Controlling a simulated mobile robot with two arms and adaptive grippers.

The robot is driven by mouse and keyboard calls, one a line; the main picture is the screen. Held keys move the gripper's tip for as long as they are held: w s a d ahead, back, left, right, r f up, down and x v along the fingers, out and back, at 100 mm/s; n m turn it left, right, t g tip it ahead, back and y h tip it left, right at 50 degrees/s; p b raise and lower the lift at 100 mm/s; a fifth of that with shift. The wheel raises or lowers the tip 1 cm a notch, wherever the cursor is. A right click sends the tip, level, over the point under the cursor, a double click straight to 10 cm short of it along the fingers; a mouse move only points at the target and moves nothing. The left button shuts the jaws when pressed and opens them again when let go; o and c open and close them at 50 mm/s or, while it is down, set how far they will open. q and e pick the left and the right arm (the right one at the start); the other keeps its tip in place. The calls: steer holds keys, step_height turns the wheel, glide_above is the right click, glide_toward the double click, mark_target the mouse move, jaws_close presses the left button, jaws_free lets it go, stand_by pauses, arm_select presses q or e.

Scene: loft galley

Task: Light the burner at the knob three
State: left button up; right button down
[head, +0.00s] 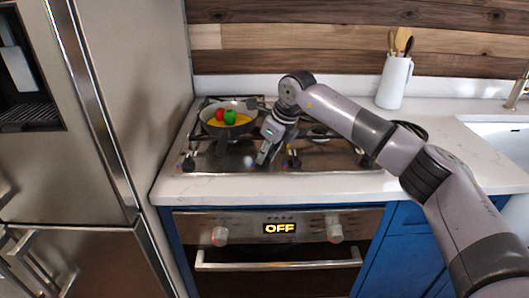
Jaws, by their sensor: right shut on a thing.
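The gas cooktop (330,163) is set in the white counter, with a row of dark knobs along its front edge. One knob shows at the far left (188,163), one right of my gripper (293,161), and one at the far right (365,161). My right gripper (264,157) points down at the front edge, shut on a knob that its fingers mostly hide. I cannot read any knob's number. No flame shows on the visible burners. My left gripper is out of view.
A pan (232,128) with a red and a green item stands on the left burner, its dark handle toward the front. The oven (280,250) below displays OFF. A white utensil jug (394,82) stands behind right. A steel fridge (110,90) borders the left.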

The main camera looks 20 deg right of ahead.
steer(key=n+g+p, duration=0.1)
steer(key=n, duration=0.1)
steer(key=n+y+p, duration=0.1)
steer(key=n, duration=0.2)
steer(key=shift+w+n+g, duration=0.1)
steer(key=shift+n+g, duration=0.2)
steer(key=shift+g, duration=0.1)
steer(key=n+g, duration=0.1)
steer(key=n, duration=0.3)
steer(key=shift+w+n+g+y+p, duration=0.1)
steer(key=shift+n+g+y+p, duration=0.2)
steer(key=shift+n+g+p, duration=0.1)
steer(key=shift+d+f, duration=0.1)
steer(key=c, duration=1.7)
jaws_free()
steer(key=shift+o, duration=0.5)
steer(key=shift+w, duration=0.1)
steer(key=shift+r, duration=0.25)
steer(key=v, duration=0.7)
steer(key=shift+d, duration=0.1)
